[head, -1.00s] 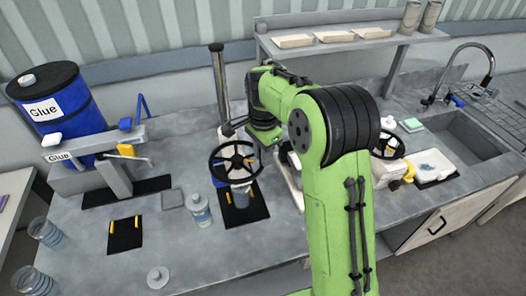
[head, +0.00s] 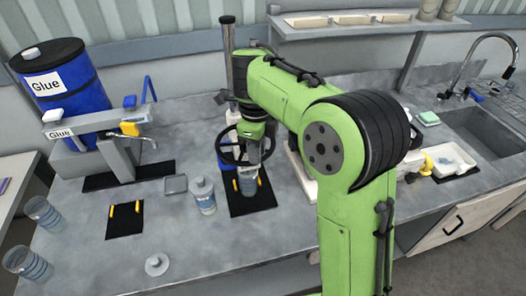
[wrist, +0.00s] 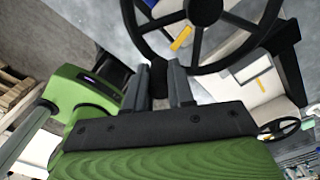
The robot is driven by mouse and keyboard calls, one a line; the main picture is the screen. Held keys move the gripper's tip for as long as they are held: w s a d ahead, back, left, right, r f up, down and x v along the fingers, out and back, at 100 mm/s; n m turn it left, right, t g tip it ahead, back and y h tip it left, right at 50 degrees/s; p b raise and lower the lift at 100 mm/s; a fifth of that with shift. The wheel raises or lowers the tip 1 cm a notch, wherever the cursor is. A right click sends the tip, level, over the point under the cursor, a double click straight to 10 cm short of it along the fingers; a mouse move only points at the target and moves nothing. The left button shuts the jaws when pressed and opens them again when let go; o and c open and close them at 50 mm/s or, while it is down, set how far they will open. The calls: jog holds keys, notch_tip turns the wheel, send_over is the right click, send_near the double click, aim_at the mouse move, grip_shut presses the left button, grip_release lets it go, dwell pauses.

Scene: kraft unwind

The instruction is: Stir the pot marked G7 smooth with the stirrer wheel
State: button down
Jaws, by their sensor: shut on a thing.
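The black stirrer wheel (head: 229,157) stands level over a clear pot (head: 247,185) on a black mat with yellow guides at mid bench. The pot's marking is too small to read. The exact grip point is dark and partly hidden.
A grey column (head: 228,45) stands behind the wheel. A blue glue drum (head: 68,98) and dispenser stand further left. An empty black mat (head: 125,221) lies in front. A second wheel (wrist: 278,129) shows in the wrist view.

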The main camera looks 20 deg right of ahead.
jog(key=shift+a+m+b, duration=0.5)
jog(key=shift+a+m, duration=0.2)
jog(key=shift+m, duration=0.3)
jog(key=c, duration=1)
grip_release()
jog(key=shift+a, duration=0.1)
jog(key=shift+o, duration=0.2)
notch_tip(320, 180, up, 16)
jog(key=p, duration=1)
jog(key=shift+f, duration=0.15)
